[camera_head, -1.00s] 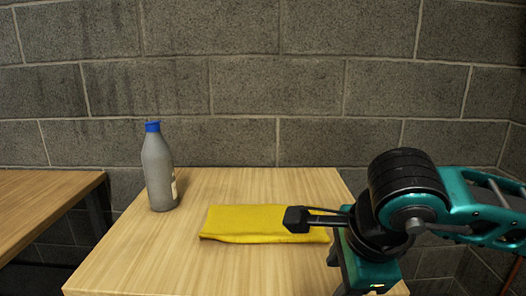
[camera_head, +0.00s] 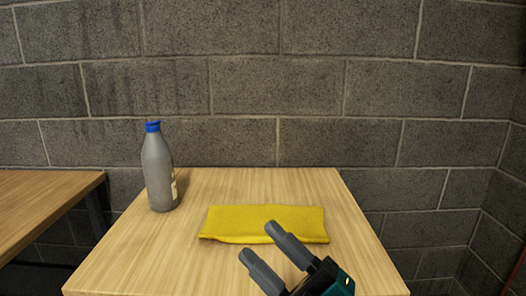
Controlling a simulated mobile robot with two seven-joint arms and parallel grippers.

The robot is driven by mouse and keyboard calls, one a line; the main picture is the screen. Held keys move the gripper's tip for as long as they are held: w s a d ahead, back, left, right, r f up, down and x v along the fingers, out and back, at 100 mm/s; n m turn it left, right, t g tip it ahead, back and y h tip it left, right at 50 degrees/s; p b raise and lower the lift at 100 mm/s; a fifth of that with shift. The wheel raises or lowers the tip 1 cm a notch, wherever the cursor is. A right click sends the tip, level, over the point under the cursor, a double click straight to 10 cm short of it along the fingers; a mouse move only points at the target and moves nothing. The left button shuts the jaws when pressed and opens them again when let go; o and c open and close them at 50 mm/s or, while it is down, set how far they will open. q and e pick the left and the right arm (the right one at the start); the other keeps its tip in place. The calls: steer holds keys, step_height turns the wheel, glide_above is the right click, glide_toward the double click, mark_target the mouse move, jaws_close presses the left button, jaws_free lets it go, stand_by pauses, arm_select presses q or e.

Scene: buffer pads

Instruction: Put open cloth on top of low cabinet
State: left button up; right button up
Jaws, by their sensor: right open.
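A yellow cloth (camera_head: 240,224) lies flat as a folded rectangle on the light wooden top of the low cabinet (camera_head: 180,262). My right gripper (camera_head: 268,246) comes in from the bottom of the head view, its two grey fingers apart and nothing between them. One fingertip overlaps the cloth's front edge in the picture; I cannot tell whether it touches. My left gripper is not in view.
A grey bottle with a blue cap (camera_head: 159,172) stands upright at the back left of the cabinet top. Another wooden table (camera_head: 40,205) is at the left, across a gap. A block wall (camera_head: 300,90) closes off the back.

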steer(key=w+d+f+m+t+h, duration=0.1)
steer(key=d+f+m+h, duration=0.45)
steer(key=f+m, duration=0.3)
steer(key=w+d+f+m+t+h, duration=0.1)
steer(key=d+f+m+h, duration=0.3)
steer(key=f+m+h, duration=0.4)
steer(key=s+d+f+m+g+h, duration=0.1)
steer(key=s+d+f+m+g, duration=0.1)
steer(key=s+f, duration=0.35)
steer(key=s+d+f+m+g+h, duration=0.1)
steer(key=s+d+f+m+g, duration=0.15)
steer(key=f, duration=0.65)
arm_select(q)
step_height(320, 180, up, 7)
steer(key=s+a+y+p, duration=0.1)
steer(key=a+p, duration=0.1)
steer(key=p, duration=0.9)
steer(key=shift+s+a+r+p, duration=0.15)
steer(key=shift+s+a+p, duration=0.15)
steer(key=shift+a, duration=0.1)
arm_select(e)
step_height(320, 180, up, 6)
steer(key=s+d+g+h, duration=0.1)
steer(key=s+d, duration=0.1)
steer(key=shift+s+d+h, duration=0.25)
steer(key=shift+d+h, duration=0.1)
steer(key=shift+d, duration=0.05)
